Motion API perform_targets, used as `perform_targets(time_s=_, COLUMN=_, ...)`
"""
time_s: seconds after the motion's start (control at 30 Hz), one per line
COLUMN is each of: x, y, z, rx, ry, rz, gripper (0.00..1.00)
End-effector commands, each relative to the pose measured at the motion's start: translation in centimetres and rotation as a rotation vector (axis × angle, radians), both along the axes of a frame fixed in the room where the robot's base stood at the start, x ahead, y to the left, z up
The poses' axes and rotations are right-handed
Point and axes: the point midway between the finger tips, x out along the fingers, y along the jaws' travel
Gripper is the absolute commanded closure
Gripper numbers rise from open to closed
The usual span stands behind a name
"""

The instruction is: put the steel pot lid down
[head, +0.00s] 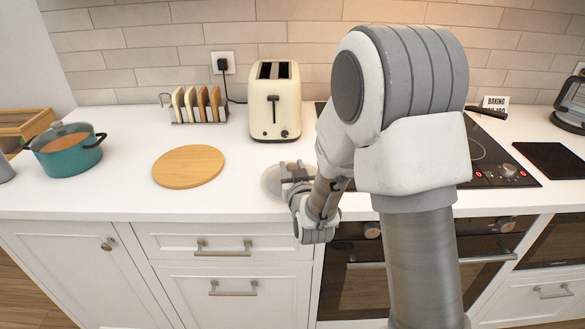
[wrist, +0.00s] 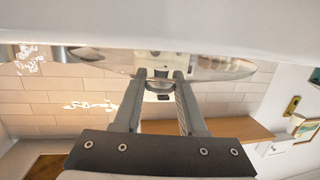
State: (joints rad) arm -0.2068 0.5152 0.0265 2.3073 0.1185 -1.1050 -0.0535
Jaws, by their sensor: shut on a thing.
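The steel pot lid (head: 271,181) is at the front of the white counter, right of the round wooden board. My arm and gripper partly cover it in the head view. In the wrist view the shiny lid (wrist: 225,68) spans the top, close to the white counter surface. My gripper (head: 297,178) is shut on the lid's knob, which shows between the two fingers (wrist: 158,78) in the wrist view. The lid looks roughly level. I cannot tell whether its rim touches the counter.
The round wooden board (head: 188,166) is bare. A toast rack (head: 198,118) and cream toaster (head: 275,103) stand behind. The black cooktop (head: 490,165) is at right. Counter between board and lid is clear.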

Motion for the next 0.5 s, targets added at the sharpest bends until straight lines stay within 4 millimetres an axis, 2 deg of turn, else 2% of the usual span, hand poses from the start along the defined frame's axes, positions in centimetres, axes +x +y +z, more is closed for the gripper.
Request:
perform_targets(time_s=0.17, x=0.01, y=0.0, z=-0.44, rx=0.0, ry=-0.001, rz=0.0, gripper=1.0)
perform_targets(time_s=0.2, x=0.0, y=0.0, z=-0.3, rx=0.0, ry=0.001, rz=0.0, gripper=0.52)
perform_targets(time_s=0.33, x=0.0, y=-0.01, z=-0.29, rx=0.0, ry=0.001, rz=0.0, gripper=0.29)
perform_targets(time_s=0.5, x=0.0, y=-0.01, z=-0.28, rx=0.0, ry=0.001, rz=0.0, gripper=0.29)
